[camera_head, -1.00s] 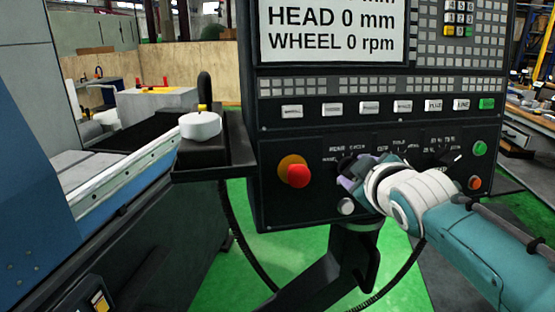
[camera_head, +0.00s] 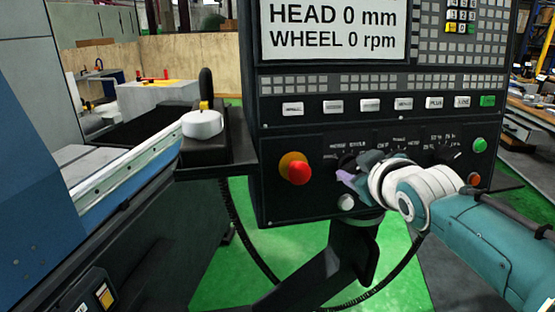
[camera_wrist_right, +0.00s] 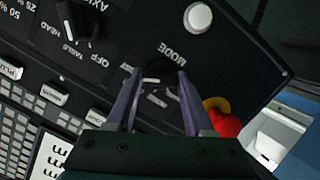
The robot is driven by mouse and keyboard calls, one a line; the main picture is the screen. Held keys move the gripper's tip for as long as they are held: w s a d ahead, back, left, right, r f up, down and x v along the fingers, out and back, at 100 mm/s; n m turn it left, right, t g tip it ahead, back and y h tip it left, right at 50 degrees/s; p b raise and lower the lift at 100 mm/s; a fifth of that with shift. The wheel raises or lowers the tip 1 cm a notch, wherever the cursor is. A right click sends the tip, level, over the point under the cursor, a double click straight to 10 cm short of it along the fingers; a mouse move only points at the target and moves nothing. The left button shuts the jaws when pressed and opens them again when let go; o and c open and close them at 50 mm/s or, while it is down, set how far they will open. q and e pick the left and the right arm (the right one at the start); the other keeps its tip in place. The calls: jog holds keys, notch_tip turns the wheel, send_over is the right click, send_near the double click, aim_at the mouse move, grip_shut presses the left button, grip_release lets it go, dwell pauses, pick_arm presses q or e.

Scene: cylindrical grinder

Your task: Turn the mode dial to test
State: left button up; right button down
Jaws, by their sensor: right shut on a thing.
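The mode dial (camera_wrist_right: 153,72) is a dark round knob on the black control panel, beside the word MODE in the right wrist view. My right gripper (camera_wrist_right: 160,76) has one finger on each side of the dial and is shut on it. In the head view my right gripper (camera_head: 352,177) reaches the panel from the right and covers most of the dial and part of its labels. The dial's exact setting is too small and hidden to read. My left gripper is not in view.
A red emergency button (camera_head: 298,172) with a yellow base sits left of the gripper. A white round button (camera_head: 346,202) is just below it. The axis dial (camera_wrist_right: 76,22) is nearby. Green (camera_head: 479,145) and orange-red (camera_head: 474,180) buttons sit at the panel's right.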

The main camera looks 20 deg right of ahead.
jog(key=shift+c, duration=1.6)
grip_release()
jog(key=shift+s, duration=0.1)
jog(key=shift+s+a+r, duration=0.1)
jog(key=shift+s+r, duration=0.1)
jog(key=shift+s, duration=0.1)
jog(key=p+v, duration=0.2)
jog(key=v, duration=0.7)
